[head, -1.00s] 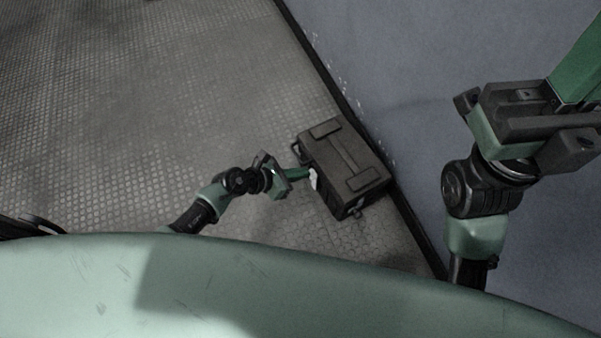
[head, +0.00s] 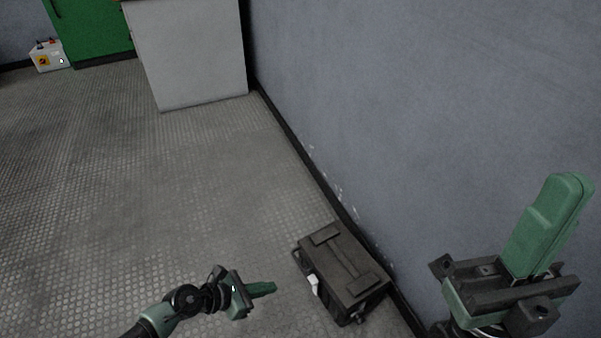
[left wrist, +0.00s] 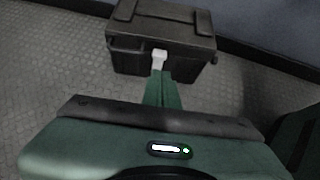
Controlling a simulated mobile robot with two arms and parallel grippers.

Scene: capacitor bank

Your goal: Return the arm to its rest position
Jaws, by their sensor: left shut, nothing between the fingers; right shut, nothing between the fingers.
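My left gripper (head: 263,289) is low over the floor at the bottom of the head view. Its green fingers are shut and empty, pointing at a dark box with a latch (head: 345,271) and standing apart from it. In the left wrist view the shut fingers (left wrist: 162,88) show just below the box's white latch (left wrist: 159,59). My right gripper (head: 552,222) is raised at the right of the head view, close to the camera, with its green fingers shut and pointing up. Nothing is between them.
The dark box rests on the floor along the grey-blue wall (head: 440,110). A light grey cabinet (head: 195,55) and a green cabinet (head: 95,30) stand at the back. A small white box with a yellow panel (head: 50,57) is at far left.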

